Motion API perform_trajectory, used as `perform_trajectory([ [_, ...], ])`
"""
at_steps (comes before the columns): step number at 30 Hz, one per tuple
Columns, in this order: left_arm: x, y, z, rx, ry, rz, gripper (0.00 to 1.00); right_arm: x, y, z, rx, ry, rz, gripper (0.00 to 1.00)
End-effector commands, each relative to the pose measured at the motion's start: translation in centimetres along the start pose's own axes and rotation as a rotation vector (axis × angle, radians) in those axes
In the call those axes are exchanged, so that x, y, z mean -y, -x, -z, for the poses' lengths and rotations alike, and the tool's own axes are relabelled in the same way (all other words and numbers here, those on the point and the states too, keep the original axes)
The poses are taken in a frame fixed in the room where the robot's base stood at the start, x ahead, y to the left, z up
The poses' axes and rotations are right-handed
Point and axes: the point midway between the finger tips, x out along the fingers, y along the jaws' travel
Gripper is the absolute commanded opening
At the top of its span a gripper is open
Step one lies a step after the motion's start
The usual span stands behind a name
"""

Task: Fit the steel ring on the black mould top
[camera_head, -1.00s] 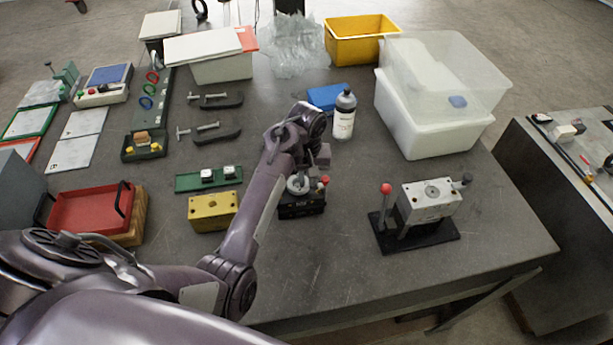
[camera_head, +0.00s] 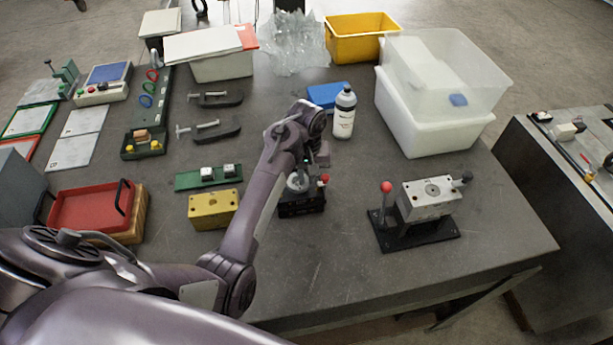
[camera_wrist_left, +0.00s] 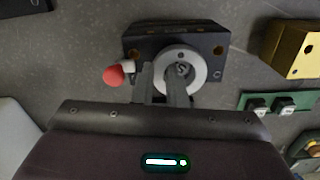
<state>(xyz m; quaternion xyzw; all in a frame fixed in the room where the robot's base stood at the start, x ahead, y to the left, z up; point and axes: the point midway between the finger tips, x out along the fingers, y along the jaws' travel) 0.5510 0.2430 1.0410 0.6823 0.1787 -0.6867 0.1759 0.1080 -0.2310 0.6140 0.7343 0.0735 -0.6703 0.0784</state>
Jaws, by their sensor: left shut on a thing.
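The black mould top (camera_head: 301,208) is a dark block on the table in the middle of the head view, with a red knob on its right. It also shows in the wrist view (camera_wrist_left: 215,37), with the red knob at its left. The pale steel ring (camera_wrist_left: 195,59) lies over the middle of the block; I cannot tell whether it is fully seated. My left gripper (camera_wrist_left: 163,90) is shut on the ring's wall, one finger inside the hole and one outside. In the head view the wrist partly hides the ring (camera_head: 295,184). My right gripper is not in view.
A yellow block (camera_head: 212,209) and a green strip (camera_head: 195,178) with two small parts stand left of the mould top. A bottle (camera_head: 344,115) stands behind it. A steel fixture with a red-knobbed lever (camera_head: 428,205) stands to the right. The front table is clear.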

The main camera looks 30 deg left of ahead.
Motion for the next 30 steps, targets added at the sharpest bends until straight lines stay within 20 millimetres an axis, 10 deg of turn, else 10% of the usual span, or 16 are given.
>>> perform_trajectory([
  [11,0.0,0.5,0.0,-0.001,-0.001,-0.001,0.00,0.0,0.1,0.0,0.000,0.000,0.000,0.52],
  [17,0.0,0.5,0.0,-0.001,-0.001,-0.001,0.37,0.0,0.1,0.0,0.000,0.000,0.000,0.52],
  [30,-0.1,1.9,0.1,-0.004,-0.001,-0.002,0.37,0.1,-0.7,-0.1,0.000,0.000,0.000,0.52],
])
